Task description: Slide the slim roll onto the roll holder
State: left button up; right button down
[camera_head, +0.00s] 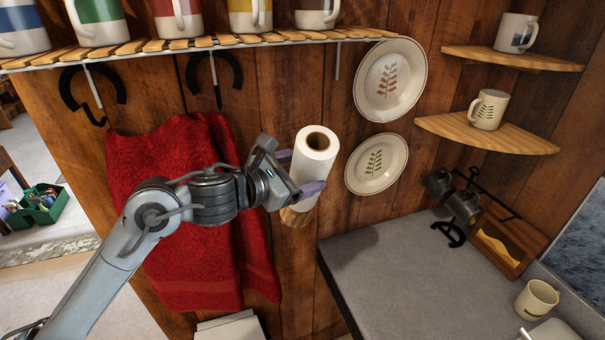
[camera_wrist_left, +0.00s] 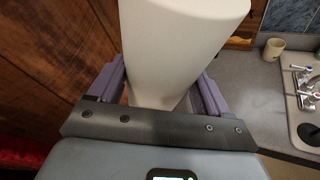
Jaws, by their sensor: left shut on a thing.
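The slim roll (camera_head: 313,160) is white, with a brown core open at its upper end. It stands nearly upright, leaning slightly, in front of the wooden wall. My left gripper (camera_head: 299,172) is shut on it, with purple fingers on either side. In the left wrist view the roll (camera_wrist_left: 180,50) fills the space between the two fingers. A round wooden piece (camera_head: 294,218), seemingly the roll holder's base, shows just below the roll. No post shows above the core, and I cannot tell whether one is inside it. My right gripper is not in view.
A red towel (camera_head: 165,165) hangs to the left behind my left arm. A slatted shelf (camera_head: 200,42) with mugs runs above the roll. Two plates (camera_head: 376,163) hang on the wall at right. The grey counter (camera_head: 385,270) lies lower right, its near part clear.

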pick_arm(q)
jog(key=shift+w+a+f+b, duration=0.15)
jog(key=shift+w+f+b, duration=0.15)
jog(key=shift+f+b, duration=0.4)
jog(key=shift+w+a+f+b, duration=0.1)
jog(key=shift+w+f+b, duration=0.35)
jog(key=shift+f, duration=0.35)
jog(key=shift+w+a+f+b, duration=0.15)
jog(key=shift+w+f+b, duration=0.05)
jog(key=shift+f+b, duration=0.5)
jog(key=shift+w+a+f+b, duration=0.1)
jog(key=shift+w+f+b, duration=0.15)
jog(key=shift+f, duration=0.15)
jog(key=shift+w+a+f+b, duration=0.1)
jog(key=shift+f+b, duration=0.15)
jog(key=shift+f, duration=0.15)
jog(key=o, duration=1)
jog(key=b+v, duration=0.1)
jog(key=v, duration=0.9)
jog(key=shift+s+a, duration=0.15)
jog(key=shift+s, duration=0.15)
jog(key=shift+r, duration=0.1)
